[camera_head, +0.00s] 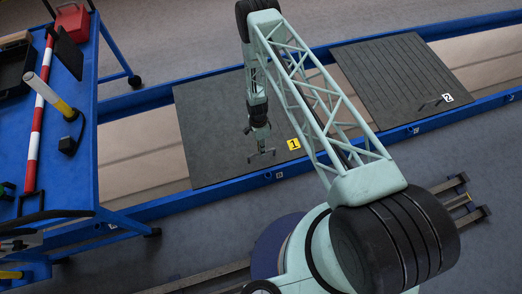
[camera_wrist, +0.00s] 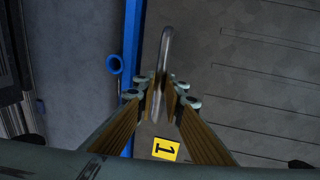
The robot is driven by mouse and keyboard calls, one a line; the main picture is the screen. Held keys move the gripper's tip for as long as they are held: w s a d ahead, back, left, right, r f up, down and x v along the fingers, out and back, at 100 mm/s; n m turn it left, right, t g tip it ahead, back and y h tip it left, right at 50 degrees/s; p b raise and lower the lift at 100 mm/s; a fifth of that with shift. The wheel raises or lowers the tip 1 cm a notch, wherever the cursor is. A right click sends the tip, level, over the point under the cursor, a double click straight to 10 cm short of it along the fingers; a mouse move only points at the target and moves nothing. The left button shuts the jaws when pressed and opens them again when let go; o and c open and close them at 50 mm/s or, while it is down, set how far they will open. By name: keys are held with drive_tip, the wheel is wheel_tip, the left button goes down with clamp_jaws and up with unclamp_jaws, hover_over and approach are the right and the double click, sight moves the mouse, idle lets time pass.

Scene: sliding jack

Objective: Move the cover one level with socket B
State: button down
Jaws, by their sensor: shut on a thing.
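Cover one is a dark grey plate (camera_head: 215,130) with a yellow label "1" (camera_head: 294,144), lying across the blue-edged channel. The label also shows in the wrist view (camera_wrist: 165,149). My gripper (camera_head: 260,143) is shut on the cover's metal handle (camera_wrist: 166,45), with the fingers either side of the bar in the wrist view (camera_wrist: 160,88). A blue ring socket (camera_head: 268,175) sits on the near rail close to this handle. In the wrist view this ring (camera_wrist: 115,63) lies left of the handle, level with its upper half. The small tag beside it is too small to read.
Cover two (camera_head: 395,75), ribbed with a white label "2" (camera_head: 447,97), lies to the right, apart from cover one. Other ring sockets sit along the near rail (camera_head: 409,130). A blue table (camera_head: 85,130) with tools stands at the left. Bare channel (camera_head: 140,145) shows left of cover one.

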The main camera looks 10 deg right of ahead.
drive_tip(key=c, duration=2.7)
unclamp_jaws()
drive_tip(key=shift+r, duration=0.15)
drive_tip(key=shift+w+r, duration=0.35)
drive_tip(key=shift+r, duration=1.55)
drive_tip(key=shift+w+r, duration=0.4)
drive_tip(key=shift+r, duration=1.55)
drive_tip(key=shift+w+r, duration=0.35)
drive_tip(key=shift+r, duration=1.55)
drive_tip(key=shift+w+r, duration=0.1)
